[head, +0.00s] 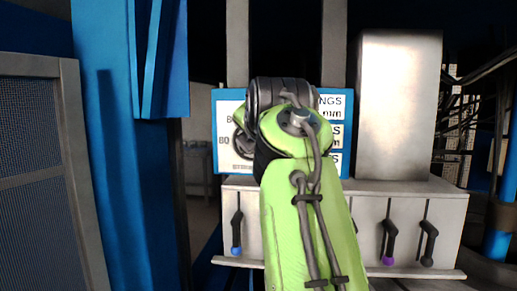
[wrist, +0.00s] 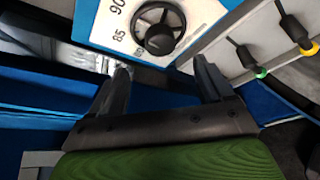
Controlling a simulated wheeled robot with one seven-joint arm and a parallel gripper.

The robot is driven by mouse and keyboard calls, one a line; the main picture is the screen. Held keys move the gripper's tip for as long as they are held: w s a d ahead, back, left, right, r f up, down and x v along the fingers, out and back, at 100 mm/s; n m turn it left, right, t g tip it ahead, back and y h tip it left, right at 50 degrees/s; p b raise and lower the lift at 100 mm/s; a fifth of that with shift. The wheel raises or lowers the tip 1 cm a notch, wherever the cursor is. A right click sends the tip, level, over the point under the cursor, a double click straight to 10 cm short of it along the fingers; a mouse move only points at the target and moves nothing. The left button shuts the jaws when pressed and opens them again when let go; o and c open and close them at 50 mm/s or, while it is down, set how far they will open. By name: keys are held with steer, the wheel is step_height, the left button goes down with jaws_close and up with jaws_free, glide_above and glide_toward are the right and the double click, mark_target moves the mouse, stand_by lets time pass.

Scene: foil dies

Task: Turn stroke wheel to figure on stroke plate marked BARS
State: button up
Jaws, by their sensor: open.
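The stroke wheel (wrist: 158,28) is a dark spoked handwheel with a knob, set on a white dial face (wrist: 196,12) with figures around it, one reading 90. In the head view the wheel (head: 243,144) shows only partly, left of my arm. My gripper (wrist: 163,84) is open and empty, its two fingers apart below the wheel in the wrist view and not visibly touching it. In the head view my arm hides the gripper and the middle of the panel. White plates (head: 334,104) at the panel's right show cut-off lettering ending in "NGS" and "mm". The word BARS is not readable.
Below the blue-framed panel, a pale cabinet (head: 370,215) carries levers with blue (head: 236,250), purple (head: 388,261) and black (head: 427,261) knobs. The wrist view shows yellow (wrist: 305,47) and green (wrist: 261,72) ones. A blue column (head: 115,180) and mesh door (head: 40,170) stand left.

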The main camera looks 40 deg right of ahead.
steer(key=shift+b+v, duration=0.7)
steer(key=shift+v, duration=1.5)
